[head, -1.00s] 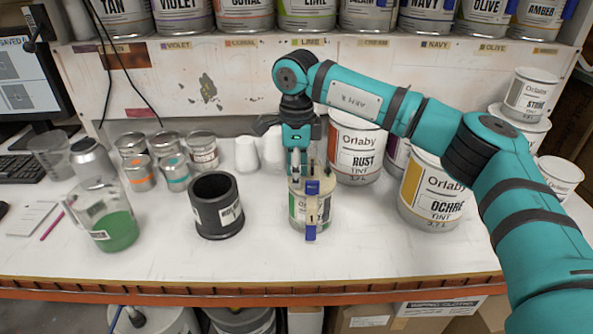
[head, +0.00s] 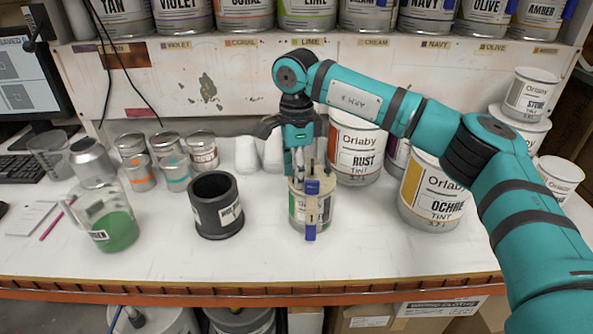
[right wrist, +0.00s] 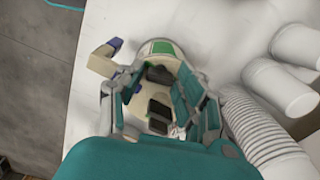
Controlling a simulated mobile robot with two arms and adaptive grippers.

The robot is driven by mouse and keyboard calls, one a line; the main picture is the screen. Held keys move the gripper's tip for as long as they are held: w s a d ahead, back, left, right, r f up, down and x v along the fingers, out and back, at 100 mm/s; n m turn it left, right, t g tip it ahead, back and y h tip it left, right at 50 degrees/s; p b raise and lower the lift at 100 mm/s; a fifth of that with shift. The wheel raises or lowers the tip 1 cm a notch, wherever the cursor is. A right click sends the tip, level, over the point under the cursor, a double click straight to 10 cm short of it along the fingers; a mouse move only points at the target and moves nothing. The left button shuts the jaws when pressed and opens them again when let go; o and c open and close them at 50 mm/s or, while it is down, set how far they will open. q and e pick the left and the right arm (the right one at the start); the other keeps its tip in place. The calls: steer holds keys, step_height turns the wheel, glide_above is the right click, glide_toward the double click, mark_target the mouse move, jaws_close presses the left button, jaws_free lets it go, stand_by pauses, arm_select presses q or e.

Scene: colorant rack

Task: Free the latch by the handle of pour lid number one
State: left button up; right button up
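A small can (head: 298,207) with a green-edged label stands upright near the front middle of the bench. Its beige pour lid (right wrist: 158,122) has a handle (head: 312,208) marked 1, hanging down the front, with blue parts at top and bottom. In the right wrist view the handle (right wrist: 101,62) sticks out to the upper left. My right gripper (head: 303,172) is over the lid from above, behind the handle; its fingers are apart, with the lid showing between them in the right wrist view (right wrist: 155,82). Contact cannot be told. My left gripper is not in view.
A black cylindrical holder (head: 217,205) stands left of the can. Rust (head: 355,147) and ochre (head: 432,190) tins stand right and behind. A pitcher of green liquid (head: 110,222) is at left. White cups (head: 246,154) stand behind. The bench front is clear.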

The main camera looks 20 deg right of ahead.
steer(key=shift+o, duration=1.1)
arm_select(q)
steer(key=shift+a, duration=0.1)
